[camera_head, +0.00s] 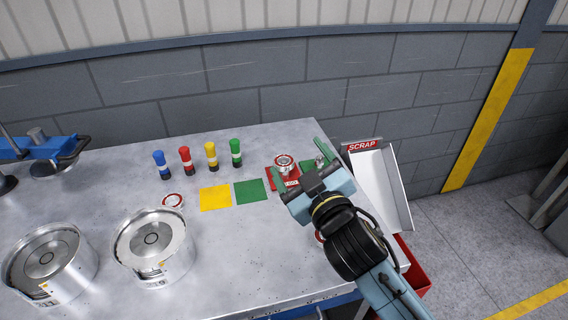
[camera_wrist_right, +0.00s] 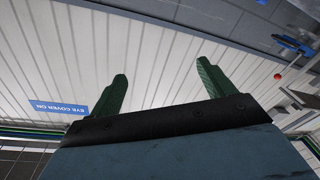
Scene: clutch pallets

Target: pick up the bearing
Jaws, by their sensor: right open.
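A small round metal part (camera_head: 284,162), which looks like a bearing, sits on a red square (camera_head: 272,180) near the table's right end. My right gripper (camera_head: 297,156) is open, and in the head view its two green fingers appear on either side of that part. The wrist view also shows the open right gripper (camera_wrist_right: 162,75), with nothing between its fingers and only wall behind. Another small metal piece (camera_head: 319,162) is partly hidden by the right finger. My left gripper is out of view.
The grey table (camera_head: 235,240) has free room in the front middle. Two large metal drums (camera_head: 152,247) stand at the left. Blue, red, yellow and green markers (camera_head: 211,156) stand behind yellow and green squares (camera_head: 215,198). A white scrap chute (camera_head: 382,185) is at the right.

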